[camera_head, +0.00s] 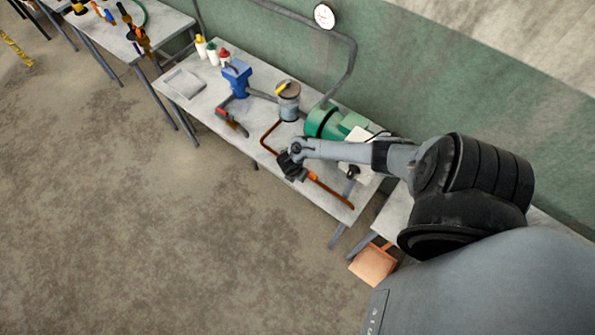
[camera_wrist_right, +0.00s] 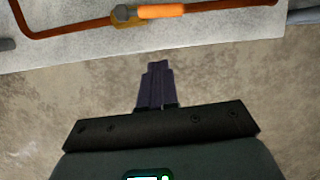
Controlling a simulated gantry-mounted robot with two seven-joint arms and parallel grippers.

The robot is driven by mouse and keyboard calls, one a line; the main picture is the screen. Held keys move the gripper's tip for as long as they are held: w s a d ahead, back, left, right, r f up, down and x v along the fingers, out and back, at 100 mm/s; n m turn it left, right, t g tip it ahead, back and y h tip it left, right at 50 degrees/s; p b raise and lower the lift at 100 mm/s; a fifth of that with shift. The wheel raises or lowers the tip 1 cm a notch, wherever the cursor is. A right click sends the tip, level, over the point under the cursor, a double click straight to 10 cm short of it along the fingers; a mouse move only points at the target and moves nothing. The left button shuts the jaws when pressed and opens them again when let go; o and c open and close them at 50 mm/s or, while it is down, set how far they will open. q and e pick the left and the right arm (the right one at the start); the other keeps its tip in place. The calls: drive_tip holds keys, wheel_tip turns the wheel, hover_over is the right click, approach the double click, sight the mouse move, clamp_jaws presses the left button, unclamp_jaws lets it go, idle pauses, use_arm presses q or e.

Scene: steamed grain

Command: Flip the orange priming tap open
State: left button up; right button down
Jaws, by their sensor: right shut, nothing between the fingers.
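The orange priming tap (camera_wrist_right: 161,11) shows at the top of the right wrist view as an orange lever lying along a copper pipe, beside a brass-coloured valve body (camera_wrist_right: 124,15). In the head view part of its orange (camera_head: 312,176) shows just right of my right gripper. My right gripper (camera_wrist_right: 157,68) is shut and empty, its fingers pointing at the table edge, a little short of the tap in the right wrist view. In the head view my right gripper (camera_head: 289,168) is at the table's front edge and hides part of the pipe. My left gripper is not in view.
The copper pipe (camera_head: 335,194) runs along the table's front edge. A green pump motor (camera_head: 325,123), a canister with a yellow handle (camera_head: 288,98) and a blue device (camera_head: 237,77) stand behind and left. Open floor (camera_head: 160,240) lies in front of the table.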

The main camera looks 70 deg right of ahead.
drive_tip(key=shift+v, duration=1.05)
drive_tip(key=shift+d, duration=0.1)
